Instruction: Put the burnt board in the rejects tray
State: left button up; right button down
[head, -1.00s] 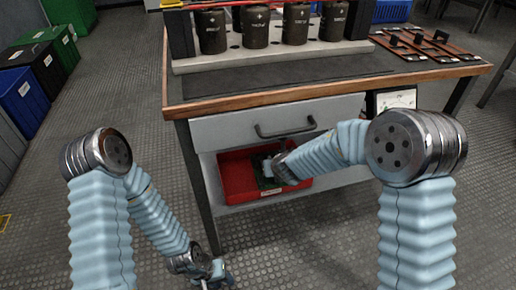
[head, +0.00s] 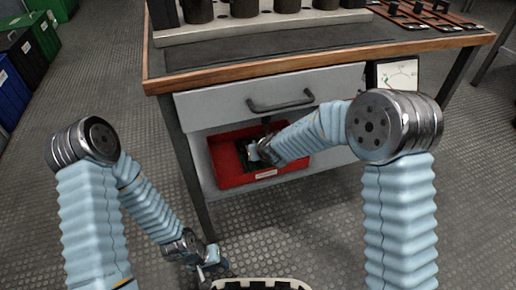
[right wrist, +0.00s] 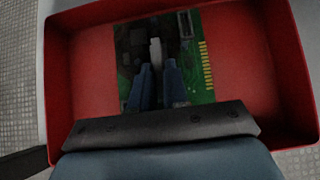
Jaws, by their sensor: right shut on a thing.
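The red rejects tray (head: 228,178) stands on the low shelf under the workbench drawer. It also fills most of the right wrist view (right wrist: 83,70). The board (right wrist: 188,75), green with a darkened patch and gold edge contacts, is within the tray's walls; whether it touches the floor of the tray I cannot tell. A dark piece of the board (head: 245,158) shows in the head view, partly hidden by my gripper. My right gripper (head: 262,150) reaches into the tray and is shut on the board (right wrist: 157,68). My left gripper (head: 212,268) hangs low, away from the tray; its jaws are unclear.
The workbench (head: 300,62) overhangs the tray, with a closed drawer (head: 235,97) just above. Large dark capacitors (head: 244,8) stand on the bench top. Bins (head: 12,90) stand at the far left. The floor left of the bench is clear.

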jog(key=shift+s+d+b, duration=0.15)
jog(key=shift+s+b, duration=0.15)
jog(key=shift+s, duration=0.05)
dwell(0.6)
jog(key=shift+f+b, duration=0.55)
jog(key=shift+b, duration=0.35)
dwell(1.0)
jog(key=c, duration=1.1)
grip_release()
jog(key=shift+o, duration=0.2)
